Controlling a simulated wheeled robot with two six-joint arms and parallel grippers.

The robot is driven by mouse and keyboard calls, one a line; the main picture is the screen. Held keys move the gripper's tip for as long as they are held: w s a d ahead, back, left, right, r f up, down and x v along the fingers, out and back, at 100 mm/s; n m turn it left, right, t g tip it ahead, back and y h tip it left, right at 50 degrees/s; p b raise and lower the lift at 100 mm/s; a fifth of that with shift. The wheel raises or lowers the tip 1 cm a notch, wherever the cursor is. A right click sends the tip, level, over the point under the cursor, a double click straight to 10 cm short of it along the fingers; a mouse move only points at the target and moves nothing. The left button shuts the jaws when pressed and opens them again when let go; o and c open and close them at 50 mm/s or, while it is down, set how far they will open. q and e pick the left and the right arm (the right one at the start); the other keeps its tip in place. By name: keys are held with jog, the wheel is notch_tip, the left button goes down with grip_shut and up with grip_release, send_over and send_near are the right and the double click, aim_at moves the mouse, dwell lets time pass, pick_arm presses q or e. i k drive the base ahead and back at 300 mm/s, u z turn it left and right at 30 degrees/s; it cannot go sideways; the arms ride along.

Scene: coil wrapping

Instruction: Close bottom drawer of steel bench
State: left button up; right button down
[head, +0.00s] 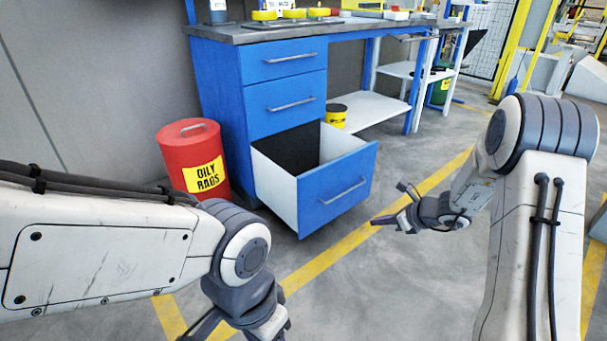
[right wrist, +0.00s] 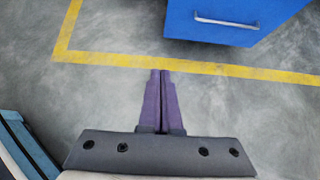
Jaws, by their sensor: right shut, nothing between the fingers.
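The bottom drawer (head: 345,172) of the blue steel bench (head: 222,85) is pulled well out. Its blue front with a silver handle faces the open floor, and its dark inside looks empty. In the right wrist view the drawer front (right wrist: 220,28) shows at the top right, ahead of the fingers. My right gripper (head: 378,219) is shut and empty, just right of the drawer front and apart from it; its closed fingers also show in the right wrist view (right wrist: 160,72). My left gripper (head: 200,327) is at the bottom edge, partly cut off, so its jaw state is unclear.
The two upper drawers (head: 285,62) are closed. A red oily rags can (head: 187,140) stands left of the bench. A yellow tin (head: 336,120) stands on the white lower shelf (head: 380,105). Yellow floor lines (head: 345,245) cross the clear grey floor in front.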

aim_at(306, 202)
jog(key=u, duration=0.35)
jog(key=i, duration=0.85)
jog(key=z, duration=0.3)
